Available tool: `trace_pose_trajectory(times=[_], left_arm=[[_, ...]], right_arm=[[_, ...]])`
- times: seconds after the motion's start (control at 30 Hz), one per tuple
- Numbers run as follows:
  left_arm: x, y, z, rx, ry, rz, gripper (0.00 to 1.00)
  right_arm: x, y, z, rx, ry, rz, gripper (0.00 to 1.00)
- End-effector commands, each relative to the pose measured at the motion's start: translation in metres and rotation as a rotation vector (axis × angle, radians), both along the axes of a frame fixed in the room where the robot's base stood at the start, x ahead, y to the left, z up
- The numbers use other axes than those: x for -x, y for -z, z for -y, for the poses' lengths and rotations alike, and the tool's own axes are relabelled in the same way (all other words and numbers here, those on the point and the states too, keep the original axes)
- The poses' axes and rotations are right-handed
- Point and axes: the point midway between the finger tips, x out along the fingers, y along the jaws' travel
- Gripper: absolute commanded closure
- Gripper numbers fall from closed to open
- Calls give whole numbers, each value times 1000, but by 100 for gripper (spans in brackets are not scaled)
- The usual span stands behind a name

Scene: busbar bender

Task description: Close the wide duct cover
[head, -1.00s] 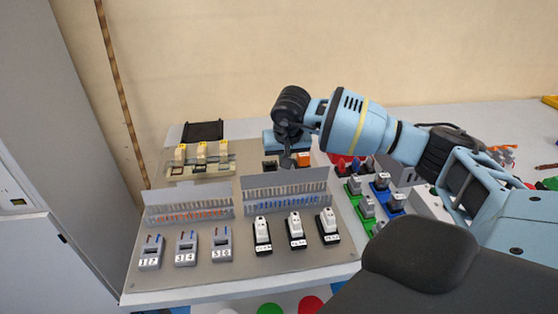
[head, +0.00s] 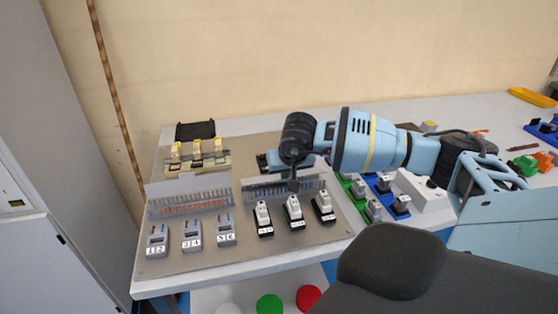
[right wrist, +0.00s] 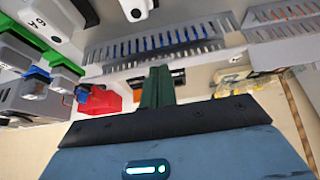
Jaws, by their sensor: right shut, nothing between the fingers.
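Two grey slotted wire ducts lie on the panel. The right duct (head: 262,191), with blue wires, also shows in the right wrist view (right wrist: 150,44). The left duct (head: 190,209) has orange wires, and its grey cover (head: 188,186) stands raised behind it. The right duct's cover is mostly hidden by my right gripper in the head view; its exact angle is unclear. My right gripper (head: 293,186) is shut and empty, over the back of the right duct. Its green fingers (right wrist: 157,86) point toward that duct; I cannot tell whether they touch the cover. My left gripper is not in view.
Several white-topped switches (head: 293,208) and grey numbered blocks (head: 191,236) stand in front of the ducts. Terminal parts (head: 197,152) stand at the back left. Green and blue blocks (head: 372,190) lie right of the panel (head: 210,263).

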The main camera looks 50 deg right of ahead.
Motion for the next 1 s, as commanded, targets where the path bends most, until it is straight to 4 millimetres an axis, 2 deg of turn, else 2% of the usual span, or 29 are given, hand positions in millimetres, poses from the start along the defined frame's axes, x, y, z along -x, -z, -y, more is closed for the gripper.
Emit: trace_pose_trajectory(times=[0.2,0.5,1.0], left_arm=[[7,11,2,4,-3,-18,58],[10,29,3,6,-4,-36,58],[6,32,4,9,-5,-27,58]], right_arm=[[7,19,-4,-1,0,-4,100],[12,36,-6,16,-1,21,100],[13,45,-8,65,0,104,100]])
